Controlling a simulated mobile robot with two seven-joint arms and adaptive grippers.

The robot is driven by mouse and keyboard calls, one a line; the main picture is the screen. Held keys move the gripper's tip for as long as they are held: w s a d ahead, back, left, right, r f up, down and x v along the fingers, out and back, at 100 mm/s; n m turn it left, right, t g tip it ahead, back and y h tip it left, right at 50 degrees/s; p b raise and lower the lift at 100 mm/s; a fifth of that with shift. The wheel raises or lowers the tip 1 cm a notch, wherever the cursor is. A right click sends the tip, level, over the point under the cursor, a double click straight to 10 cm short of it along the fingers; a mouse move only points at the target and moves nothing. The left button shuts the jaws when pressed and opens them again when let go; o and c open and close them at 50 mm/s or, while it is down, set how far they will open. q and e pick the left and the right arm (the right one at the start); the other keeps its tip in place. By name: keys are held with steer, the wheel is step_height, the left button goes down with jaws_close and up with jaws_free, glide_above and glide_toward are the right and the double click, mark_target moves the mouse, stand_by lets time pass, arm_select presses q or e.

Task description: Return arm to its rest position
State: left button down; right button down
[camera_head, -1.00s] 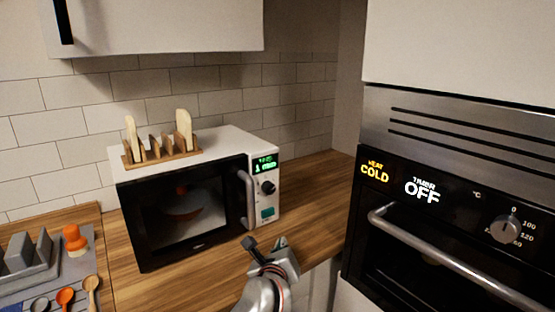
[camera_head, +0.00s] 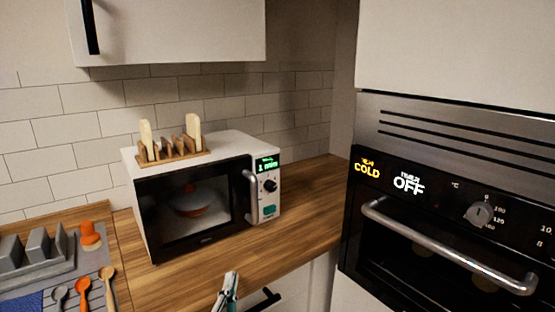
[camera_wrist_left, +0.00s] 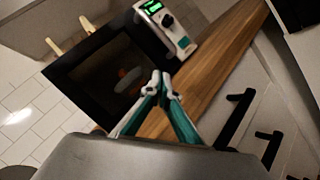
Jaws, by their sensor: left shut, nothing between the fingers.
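My left gripper (camera_head: 229,283) shows at the bottom edge of the head view, in front of the counter's front edge and below the microwave. Its fingertips are together with nothing between them. In the left wrist view its teal and grey fingers (camera_wrist_left: 160,84) meet at the tips, and the dark microwave door lies beyond them. The gripper is apart from the microwave. Most of my left arm is out of the head view. My right gripper is in neither view.
A white microwave (camera_head: 195,205) with its door closed stands on the wooden counter (camera_head: 310,215), with a wooden rack (camera_head: 172,152) on top. A dish shows behind its glass. An oven (camera_head: 450,220) is at right. A drying tray and spoons (camera_head: 83,289) lie at left. Dark drawer handles (camera_wrist_left: 236,118) are below.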

arm_select(q)
steer(key=s+a+f+m+g+h, duration=0.1)
steer(key=s+a+f+m+g, duration=0.3)
steer(key=s+f+m, duration=0.8)
steer(key=s+a+f+m+g+h, duration=0.1)
steer(key=s+a+f+m+g, duration=0.4)
steer(key=s+f+m, duration=0.7)
step_height(320, 180, down, 4)
steer(key=m, duration=0.4)
steer(key=shift+s+m, duration=0.25)
steer(key=shift+m, duration=0.15)
steer(key=shift+r, duration=0.15)
stand_by(4.4)
